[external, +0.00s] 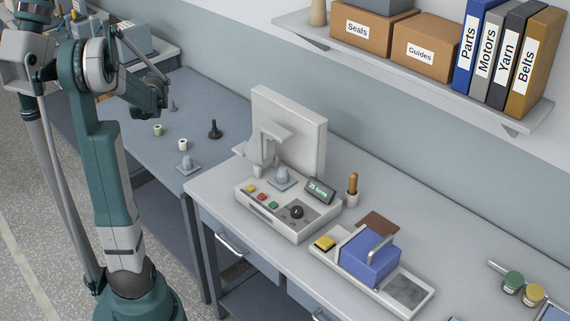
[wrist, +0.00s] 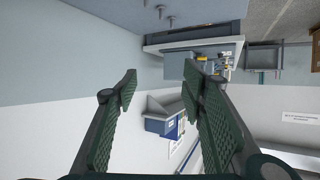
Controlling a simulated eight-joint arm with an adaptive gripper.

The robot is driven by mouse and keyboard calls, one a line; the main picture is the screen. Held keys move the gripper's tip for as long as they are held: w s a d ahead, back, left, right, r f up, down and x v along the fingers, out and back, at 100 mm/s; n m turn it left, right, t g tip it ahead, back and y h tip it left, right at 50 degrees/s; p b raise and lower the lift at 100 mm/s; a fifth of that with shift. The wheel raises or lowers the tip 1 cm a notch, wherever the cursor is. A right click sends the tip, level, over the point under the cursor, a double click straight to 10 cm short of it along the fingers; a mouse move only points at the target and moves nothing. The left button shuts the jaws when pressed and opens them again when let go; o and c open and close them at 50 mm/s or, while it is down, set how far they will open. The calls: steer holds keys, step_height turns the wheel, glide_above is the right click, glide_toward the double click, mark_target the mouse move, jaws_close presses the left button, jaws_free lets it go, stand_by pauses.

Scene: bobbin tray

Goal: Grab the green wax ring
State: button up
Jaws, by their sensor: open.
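A small green ring (external: 157,130) stands on the grey-blue table at the left in the external view. I cannot make it out in the wrist view. My gripper (wrist: 161,80) is open in the wrist view, with nothing between its two green ribbed fingers. In the external view my arm's end is up at the left, above and behind the ring, and the fingers are not clear there. The gripper is apart from the ring.
A white ring (external: 183,145), a black peg (external: 214,130) and a grey domed piece (external: 187,164) stand near the green ring. A white machine (external: 290,207) and a blue block (external: 370,258) on a scale-like base occupy the nearer bench. A shelf (external: 310,27) hangs above.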

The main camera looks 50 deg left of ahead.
steer(key=s+a+f, duration=0.1)
steer(key=s+a, duration=0.1)
steer(key=a, duration=0.2)
glide_toward(158, 127)
steer(key=shift+s+d+r, duration=0.1)
steer(key=shift+d, duration=0.15)
steer(key=shift+x, duration=1.35)
steer(key=shift+a+b, duration=0.1)
steer(key=shift+b, duration=0.2)
steer(key=shift+b+x, duration=0.75)
steer(key=shift+x, duration=1.75)
steer(key=shift+r, duration=0.1)
